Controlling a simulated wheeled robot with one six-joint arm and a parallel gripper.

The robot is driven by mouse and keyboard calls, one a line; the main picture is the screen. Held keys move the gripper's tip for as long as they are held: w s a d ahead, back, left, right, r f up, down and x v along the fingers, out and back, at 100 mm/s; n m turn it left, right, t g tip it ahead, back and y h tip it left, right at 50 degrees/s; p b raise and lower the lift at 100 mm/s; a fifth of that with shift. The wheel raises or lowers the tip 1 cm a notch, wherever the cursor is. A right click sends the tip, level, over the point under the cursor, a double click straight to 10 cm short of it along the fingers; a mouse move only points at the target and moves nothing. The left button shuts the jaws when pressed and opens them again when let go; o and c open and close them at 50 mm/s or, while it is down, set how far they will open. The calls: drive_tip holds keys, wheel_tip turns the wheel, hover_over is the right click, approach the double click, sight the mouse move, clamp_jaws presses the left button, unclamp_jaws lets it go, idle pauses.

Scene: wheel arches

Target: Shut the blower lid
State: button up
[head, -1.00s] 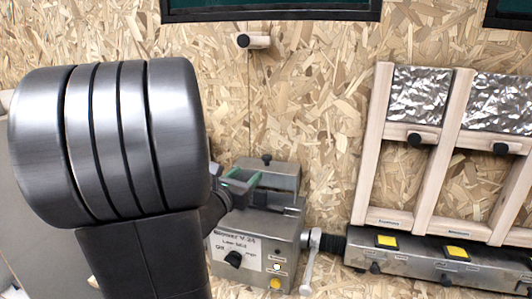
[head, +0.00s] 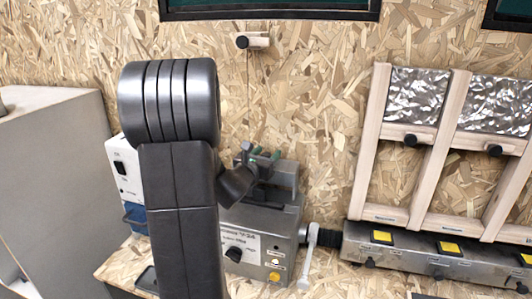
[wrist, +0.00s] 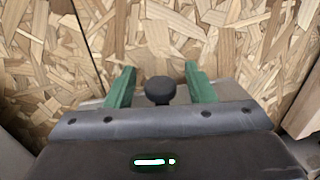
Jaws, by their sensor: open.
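The blower (head: 268,222) is a grey metal box with a white label, a black dial and small buttons, standing against the wall. Its lid (head: 288,172) shows as a grey piece at the back, raised above the body; my arm hides part of it. A black knob (wrist: 160,89) on the lid shows in the wrist view. My gripper (wrist: 160,76) is open, with one green finger on each side of the knob and a gap to both. In the head view my gripper (head: 265,154) is at the lid's top edge.
A wooden frame with foil panels (head: 420,95) leans at the right above a metal strip with yellow switches (head: 440,255). A crank handle (head: 311,250) sticks out right of the blower. A blue-and-white device (head: 126,180) and a grey block (head: 55,150) stand left.

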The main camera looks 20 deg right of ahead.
clamp_jaws()
